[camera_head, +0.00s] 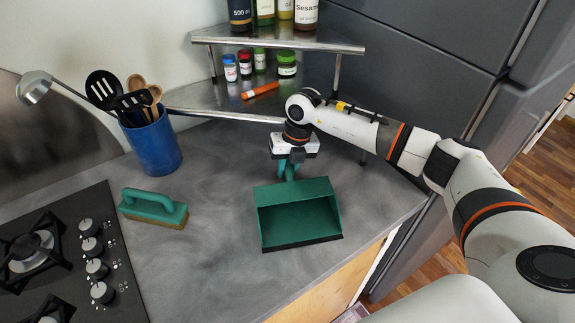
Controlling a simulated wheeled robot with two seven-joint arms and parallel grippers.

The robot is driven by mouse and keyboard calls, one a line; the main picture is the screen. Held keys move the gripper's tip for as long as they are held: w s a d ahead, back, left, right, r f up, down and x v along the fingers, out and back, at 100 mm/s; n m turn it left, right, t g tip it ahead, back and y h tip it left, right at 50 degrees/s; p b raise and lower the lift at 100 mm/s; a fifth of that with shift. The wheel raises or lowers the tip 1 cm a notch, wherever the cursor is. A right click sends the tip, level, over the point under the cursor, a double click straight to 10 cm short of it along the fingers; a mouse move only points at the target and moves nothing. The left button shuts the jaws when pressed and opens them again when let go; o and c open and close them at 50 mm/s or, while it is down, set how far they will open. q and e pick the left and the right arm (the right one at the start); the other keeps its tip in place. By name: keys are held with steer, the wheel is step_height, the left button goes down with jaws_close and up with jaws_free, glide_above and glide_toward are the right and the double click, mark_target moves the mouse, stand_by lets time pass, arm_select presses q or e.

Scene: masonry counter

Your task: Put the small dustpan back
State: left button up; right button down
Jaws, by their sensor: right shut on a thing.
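The small green dustpan (298,216) is at the middle of the counter, its open mouth with a dark lip facing the front edge. I cannot tell whether it rests on the counter or hangs just above it. My right gripper (289,160) is behind the pan, shut on the dustpan's handle, most of which the gripper hides. A green brush (153,207) with tan bristles lies on the counter to the left, apart from the dustpan. My left gripper is not in view.
A blue utensil pot (152,144) stands at the back left, near a hob (60,262). A metal corner shelf (205,97) holds jars, bottles and an orange tube (261,91) behind my right arm. Grey counter between brush and dustpan is clear.

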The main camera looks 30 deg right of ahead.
steer(key=c, duration=1.2)
jaws_free()
steer(key=shift+r, duration=0.4)
step_height(320, 180, up, 11)
steer(key=d+b, duration=0.2)
steer(key=shift+s, duration=0.25)
steer(key=shift+d, duration=0.1)
